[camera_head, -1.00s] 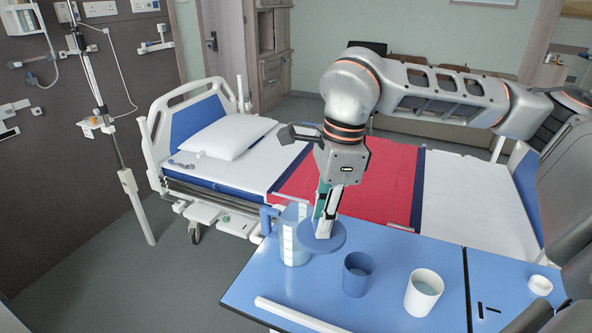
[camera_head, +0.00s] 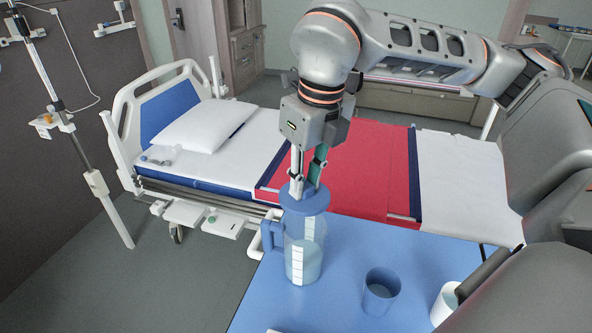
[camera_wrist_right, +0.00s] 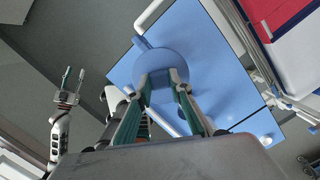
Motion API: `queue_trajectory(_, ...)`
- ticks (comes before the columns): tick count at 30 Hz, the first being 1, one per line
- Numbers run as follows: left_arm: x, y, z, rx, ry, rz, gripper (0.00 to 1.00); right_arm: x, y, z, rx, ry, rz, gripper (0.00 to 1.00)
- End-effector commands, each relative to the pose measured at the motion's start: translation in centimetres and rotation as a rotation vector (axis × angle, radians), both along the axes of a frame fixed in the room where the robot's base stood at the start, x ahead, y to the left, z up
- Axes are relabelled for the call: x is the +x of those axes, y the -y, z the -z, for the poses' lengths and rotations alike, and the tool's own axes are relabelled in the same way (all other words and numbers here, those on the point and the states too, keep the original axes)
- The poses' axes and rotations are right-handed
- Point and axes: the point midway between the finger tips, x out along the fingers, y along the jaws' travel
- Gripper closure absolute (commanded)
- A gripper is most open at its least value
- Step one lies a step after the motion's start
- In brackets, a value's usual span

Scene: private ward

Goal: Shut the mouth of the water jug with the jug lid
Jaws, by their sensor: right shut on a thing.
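The water jug (camera_head: 304,256) is clear with a pale scale strip and a blue handle (camera_head: 268,236). It stands upright near the table's far left corner. The jug lid (camera_head: 305,203) is a blue disc over the jug's mouth, and it hides the rim. I cannot tell whether it rests on the rim or hangs just above. My right gripper (camera_head: 306,186) points down and is shut on the lid's top. In the wrist view the lid (camera_wrist_right: 165,64) lies beyond my right fingertips (camera_wrist_right: 163,82). My left gripper (camera_wrist_right: 72,80) shows there, open and empty, away from the jug.
A blue cup (camera_head: 381,291) and a white cup (camera_head: 444,302) stand on the blue table (camera_head: 345,250), right of the jug. The bed (camera_head: 205,160) with a red cover (camera_head: 365,175) lies behind the table. A drip stand (camera_head: 90,175) is at the left.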

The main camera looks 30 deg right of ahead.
Motion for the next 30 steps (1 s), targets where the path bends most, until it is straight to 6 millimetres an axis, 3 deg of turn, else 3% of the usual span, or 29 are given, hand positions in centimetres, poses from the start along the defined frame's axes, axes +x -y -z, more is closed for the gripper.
queue_trajectory(6,-1.7,0.0,1.5,0.004,-0.039,0.003,0.61,0.0,0.0,0.0,0.0,0.0,0.0,1.0)
queue_trajectory(15,-1.2,0.4,1.5,-0.002,-0.023,0.007,0.61,0.1,0.0,0.1,0.003,0.005,0.0,1.0)
queue_trajectory(20,-0.2,1.0,1.1,-0.013,0.007,0.016,0.61,0.1,0.0,1.3,0.003,0.005,0.0,1.0)
queue_trajectory(30,-0.3,1.2,3.5,-0.014,0.008,0.022,0.61,0.0,0.0,4.4,0.002,0.003,-0.001,1.0)
